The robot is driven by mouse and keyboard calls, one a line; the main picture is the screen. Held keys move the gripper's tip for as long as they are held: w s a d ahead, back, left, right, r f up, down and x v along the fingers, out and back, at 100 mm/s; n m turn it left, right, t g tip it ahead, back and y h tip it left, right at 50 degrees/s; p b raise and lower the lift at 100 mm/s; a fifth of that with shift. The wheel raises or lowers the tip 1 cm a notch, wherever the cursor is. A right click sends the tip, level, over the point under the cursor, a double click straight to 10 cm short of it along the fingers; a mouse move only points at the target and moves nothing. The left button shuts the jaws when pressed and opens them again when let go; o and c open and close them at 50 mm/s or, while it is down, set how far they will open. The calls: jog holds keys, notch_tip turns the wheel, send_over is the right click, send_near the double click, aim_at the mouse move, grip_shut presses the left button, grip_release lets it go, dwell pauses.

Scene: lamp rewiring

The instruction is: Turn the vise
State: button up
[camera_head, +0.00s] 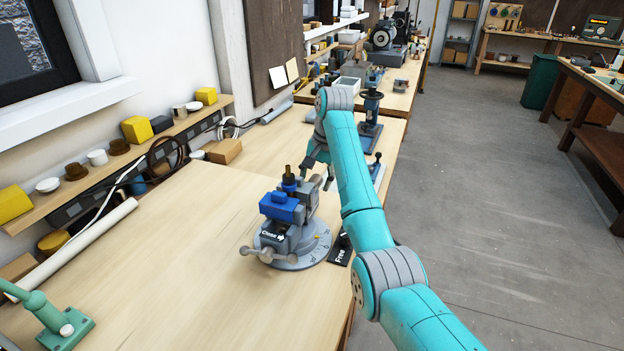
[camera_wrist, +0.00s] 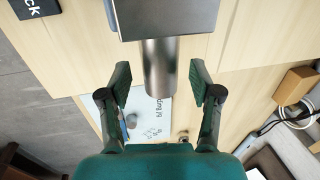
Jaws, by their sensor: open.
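The vise (camera_head: 283,207) stands on the wooden bench, with blue jaw parts, a grey body and a round marked base (camera_head: 310,250). A dark upright piece with a brass-coloured tip (camera_head: 289,175) shows at its jaws. A T-shaped handle (camera_head: 264,254) is at its front, below a "Close" label. My gripper (camera_head: 318,172) is open behind the vise, partly hidden by my arm. In the wrist view, its open fingers (camera_wrist: 160,85) stand on either side of a metal cylinder (camera_wrist: 161,66) below a grey block, apparently the vise's rear. Gaps show on both sides, so they are not closed on it.
A black "Free" tag (camera_head: 341,248) lies right of the vise base. Another black tag ending in "ck" (camera_wrist: 33,8) shows in the wrist view. A blue press-like tool (camera_head: 371,115) stands farther back. A green clamp (camera_head: 55,318) is at front left.

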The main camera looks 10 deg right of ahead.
jog(key=shift+w+a+f, duration=0.1)
jog(key=shift+f, duration=0.45)
grip_shut()
